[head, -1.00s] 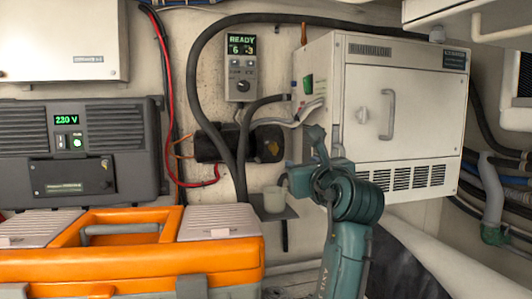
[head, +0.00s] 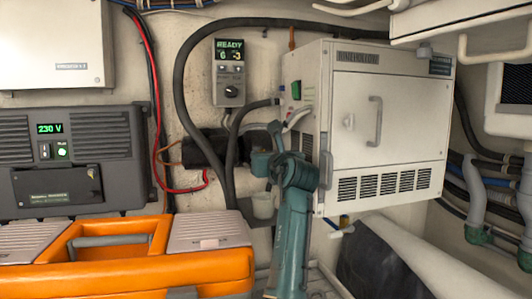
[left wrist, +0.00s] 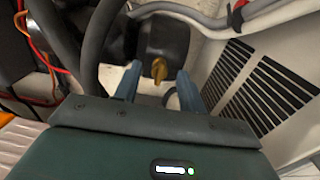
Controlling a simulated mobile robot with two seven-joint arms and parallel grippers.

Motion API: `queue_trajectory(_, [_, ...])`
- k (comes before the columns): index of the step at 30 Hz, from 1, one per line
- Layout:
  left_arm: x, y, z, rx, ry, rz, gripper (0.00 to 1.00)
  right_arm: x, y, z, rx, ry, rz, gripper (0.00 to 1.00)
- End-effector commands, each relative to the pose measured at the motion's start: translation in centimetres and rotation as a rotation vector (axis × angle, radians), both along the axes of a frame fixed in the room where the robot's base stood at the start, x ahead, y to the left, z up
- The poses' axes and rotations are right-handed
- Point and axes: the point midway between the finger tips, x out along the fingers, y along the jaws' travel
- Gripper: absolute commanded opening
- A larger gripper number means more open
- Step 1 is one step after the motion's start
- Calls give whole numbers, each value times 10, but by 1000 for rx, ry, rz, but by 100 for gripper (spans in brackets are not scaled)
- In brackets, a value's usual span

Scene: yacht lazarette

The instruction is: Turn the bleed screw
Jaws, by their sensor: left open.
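The bleed screw looks to be the small brass-coloured piece (left wrist: 160,70) on the end of a dark cylindrical housing (left wrist: 165,38) in the left wrist view. My left gripper (left wrist: 158,85) is open, its two blue fingers on either side of the screw with gaps showing. I cannot tell how far the fingertips are from it in depth. In the head view the left gripper (head: 268,150) is in front of the housing's right end and hides the screw. The housing's left part (head: 205,147) shows on the wall. My right gripper is not in view.
A white cabinet (head: 345,110) is close on the right, and a thick black hose (head: 180,85) loops on the left. A control unit reading READY (head: 230,75) is above. An orange toolbox (head: 130,272) fills the lower left.

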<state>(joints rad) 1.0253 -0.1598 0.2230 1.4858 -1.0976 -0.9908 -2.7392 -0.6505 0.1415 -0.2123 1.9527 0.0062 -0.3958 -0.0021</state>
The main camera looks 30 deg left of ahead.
Motion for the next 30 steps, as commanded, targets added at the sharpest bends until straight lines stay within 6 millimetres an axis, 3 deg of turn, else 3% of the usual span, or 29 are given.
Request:
queue_trajectory(11, [4,4,0,-1,-2,-1,40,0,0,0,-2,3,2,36])
queue_trajectory(25, [3,4,0,-1,-1,-1,2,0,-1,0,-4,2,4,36])
queue_trajectory(30, [3,4,0,-2,-2,-1,0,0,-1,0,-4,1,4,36])
